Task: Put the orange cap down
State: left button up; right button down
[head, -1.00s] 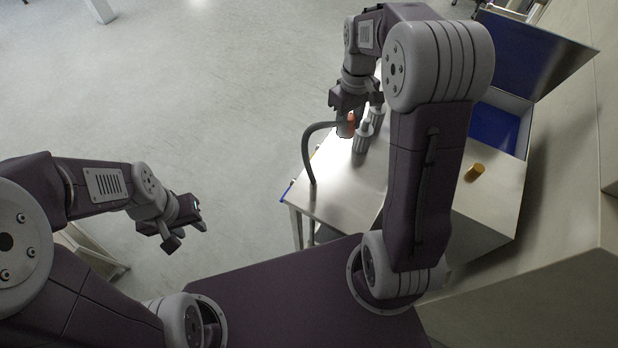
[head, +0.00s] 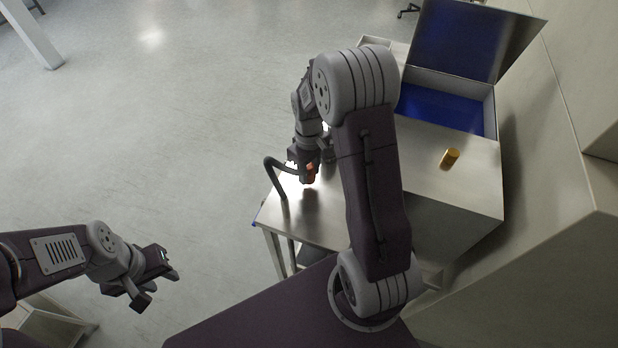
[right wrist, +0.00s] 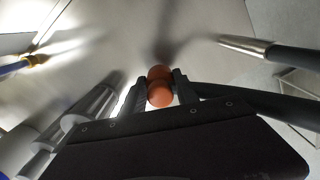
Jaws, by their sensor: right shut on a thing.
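The orange cap (head: 311,172) shows in the head view at the tip of my right gripper (head: 308,177), low over the steel table (head: 310,224). In the right wrist view the orange cap (right wrist: 159,96) sits between the two dark fingers of my right gripper (right wrist: 161,88), which is shut on it. A second orange patch just beyond it may be its reflection in the steel. I cannot tell whether the cap touches the table. My left gripper (head: 160,284) is open and empty over the floor at the lower left.
Grey bottles (right wrist: 90,106) stand left of the gripper in the right wrist view. A yellow-orange cylinder (head: 450,158) lies on the steel housing, near an open blue-lined box (head: 446,106).

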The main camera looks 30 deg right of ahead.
aim_at(309, 178)
notch_tip(309, 178, down, 2)
jog(key=shift+s, duration=0.15)
jog(key=shift+f, duration=0.4)
jog(key=shift+f, duration=0.15)
jog(key=c, duration=0.9)
grip_release()
